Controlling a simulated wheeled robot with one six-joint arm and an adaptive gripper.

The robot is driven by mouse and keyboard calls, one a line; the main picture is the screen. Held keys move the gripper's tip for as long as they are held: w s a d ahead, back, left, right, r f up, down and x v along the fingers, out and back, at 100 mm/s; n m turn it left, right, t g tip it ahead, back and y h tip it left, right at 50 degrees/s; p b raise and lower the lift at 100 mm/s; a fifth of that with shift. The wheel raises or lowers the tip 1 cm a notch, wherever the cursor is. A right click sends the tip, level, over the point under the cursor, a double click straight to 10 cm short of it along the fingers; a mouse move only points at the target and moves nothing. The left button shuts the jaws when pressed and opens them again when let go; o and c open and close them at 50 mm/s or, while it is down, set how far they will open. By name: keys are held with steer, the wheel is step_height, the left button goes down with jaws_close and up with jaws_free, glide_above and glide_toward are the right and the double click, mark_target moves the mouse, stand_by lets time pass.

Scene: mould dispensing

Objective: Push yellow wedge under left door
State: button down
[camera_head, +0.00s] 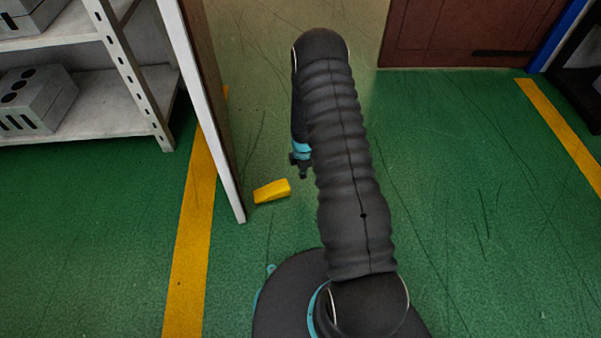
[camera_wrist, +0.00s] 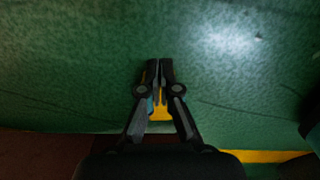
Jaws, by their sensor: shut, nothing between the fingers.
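The yellow wedge (camera_head: 271,191) lies on the green floor just right of the lower edge of the left door (camera_head: 205,110), with a narrow strip of floor seeming to show between them. The left door stands open, its pale edge towards me. My gripper (camera_head: 303,174) points down, above and slightly right of the wedge. In the wrist view my gripper (camera_wrist: 161,62) is shut and empty. A yellow patch, probably the wedge (camera_wrist: 160,112), shows between its fingers, partly hidden by them. I cannot tell whether the gripper touches the wedge.
A metal shelf (camera_head: 120,90) with grey blocks (camera_head: 38,98) stands left of the door. A yellow floor line (camera_head: 190,240) runs beside the door, another (camera_head: 560,130) at the right. A red-brown door (camera_head: 450,30) is at the back. The green floor on the right is clear.

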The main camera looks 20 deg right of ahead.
mark_target(292, 190)
step_height(292, 190, down, 7)
steer(key=shift+r+b, duration=0.1)
steer(key=shift+b, duration=0.3)
steer(key=a, duration=0.3)
steer(key=shift+w, duration=0.2)
steer(key=shift+a, duration=0.55)
